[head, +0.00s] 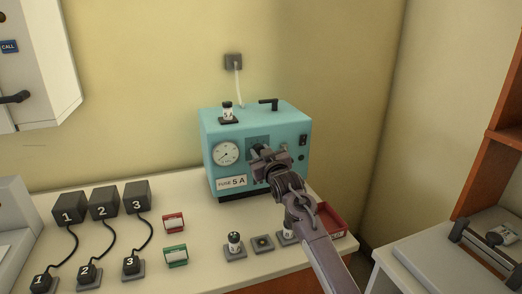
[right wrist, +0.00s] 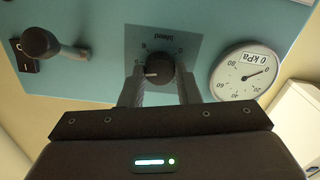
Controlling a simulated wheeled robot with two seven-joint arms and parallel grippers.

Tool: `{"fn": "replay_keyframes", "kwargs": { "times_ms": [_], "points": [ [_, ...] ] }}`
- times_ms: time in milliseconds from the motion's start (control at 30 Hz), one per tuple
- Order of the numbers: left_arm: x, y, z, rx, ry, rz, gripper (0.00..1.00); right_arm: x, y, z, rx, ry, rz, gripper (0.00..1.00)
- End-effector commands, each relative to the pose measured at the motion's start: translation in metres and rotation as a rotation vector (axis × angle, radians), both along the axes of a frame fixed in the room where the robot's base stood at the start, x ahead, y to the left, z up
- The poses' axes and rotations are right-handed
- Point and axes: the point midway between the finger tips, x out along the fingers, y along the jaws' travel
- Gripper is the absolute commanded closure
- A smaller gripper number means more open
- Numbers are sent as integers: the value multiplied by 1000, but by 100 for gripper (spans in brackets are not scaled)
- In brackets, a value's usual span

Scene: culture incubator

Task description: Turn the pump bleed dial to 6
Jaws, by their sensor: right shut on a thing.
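The pump is a teal box (head: 209,134) on the bench against the wall. Its dark bleed dial (right wrist: 158,72) is on the front face, upside down in the right wrist view, on a dark plate labelled "bleed" (right wrist: 162,40). A white pointer mark on the dial points to the left in that view; the scale digits are too small to read surely. My right gripper (right wrist: 159,88) is shut on the dial, one finger on each side. In the head view my right gripper (head: 266,158) hides most of the dial. My left gripper is not in view.
A round gauge (head: 226,152) sits beside the dial, with a "FUSE 5A" label (head: 231,182) below it. A black lever (right wrist: 40,42) sticks out on the dial's other side. A red tray (head: 333,221) and several small bench items stand near my right arm.

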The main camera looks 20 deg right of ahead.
Motion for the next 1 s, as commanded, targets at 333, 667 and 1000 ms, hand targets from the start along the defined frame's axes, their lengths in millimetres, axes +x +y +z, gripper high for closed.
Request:
{"fn": "replay_keyframes", "kwargs": {
  "times_ms": [333,667,1000],
  "points": [
    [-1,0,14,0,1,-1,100,0,0,0,333,15,0,93],
    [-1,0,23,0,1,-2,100,0,0,-1,641,26,-1,93],
    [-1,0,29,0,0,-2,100,0,-1,-1,888,34,-1,93]
  ]
}}
